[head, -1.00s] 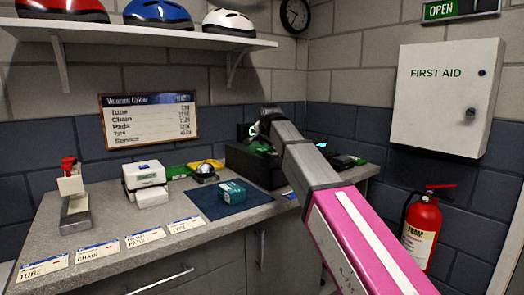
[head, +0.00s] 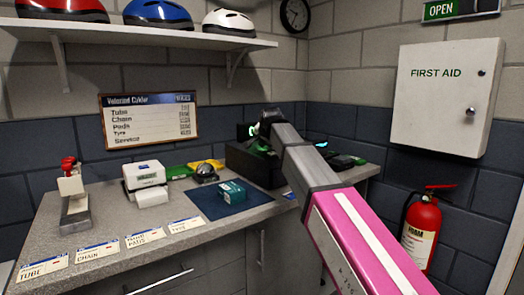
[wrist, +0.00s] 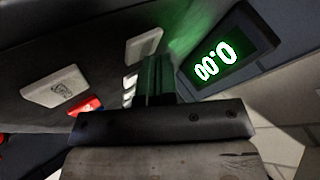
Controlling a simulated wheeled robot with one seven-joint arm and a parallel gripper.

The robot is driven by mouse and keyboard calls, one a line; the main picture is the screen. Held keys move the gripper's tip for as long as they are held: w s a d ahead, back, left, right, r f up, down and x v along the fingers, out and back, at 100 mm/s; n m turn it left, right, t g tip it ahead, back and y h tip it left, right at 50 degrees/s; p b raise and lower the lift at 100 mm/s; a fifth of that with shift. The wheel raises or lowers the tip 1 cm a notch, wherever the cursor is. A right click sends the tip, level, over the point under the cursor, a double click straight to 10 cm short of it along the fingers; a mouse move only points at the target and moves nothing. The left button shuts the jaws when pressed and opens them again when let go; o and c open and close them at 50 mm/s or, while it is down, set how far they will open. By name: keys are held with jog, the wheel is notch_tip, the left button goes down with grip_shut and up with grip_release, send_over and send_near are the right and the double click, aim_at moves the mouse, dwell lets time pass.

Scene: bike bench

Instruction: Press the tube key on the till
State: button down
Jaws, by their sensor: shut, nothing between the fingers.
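The till (head: 240,166) is a dark box at the back right of the bench in the head view, partly covered by my arm. In the wrist view its green display (wrist: 215,61) reads 0.00. A pale key with a dark drawing (wrist: 55,88) lies left of my fingers; I cannot tell if it is the tube key. A red key (wrist: 86,106) is beside it, and a white key (wrist: 144,45) is above. Another pale key (wrist: 130,90) is partly hidden by my fingers. My gripper (wrist: 155,72) is shut and empty, over the key panel; contact cannot be told.
On the bench stand a teal box (head: 231,191) on a blue mat (head: 207,206), a white label printer (head: 145,180) and a red-topped stand (head: 74,200). Price cards, including TUBE (head: 42,268), line the front edge. A fire extinguisher (head: 421,232) hangs right of my arm.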

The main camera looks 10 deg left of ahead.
jog(key=shift+f, duration=0.15)
dwell(0.4)
jog(key=shift+r, duration=0.6)
jog(key=shift+r, duration=0.1)
jog(key=shift+r, duration=2.9)
jog(key=shift+s, duration=0.1)
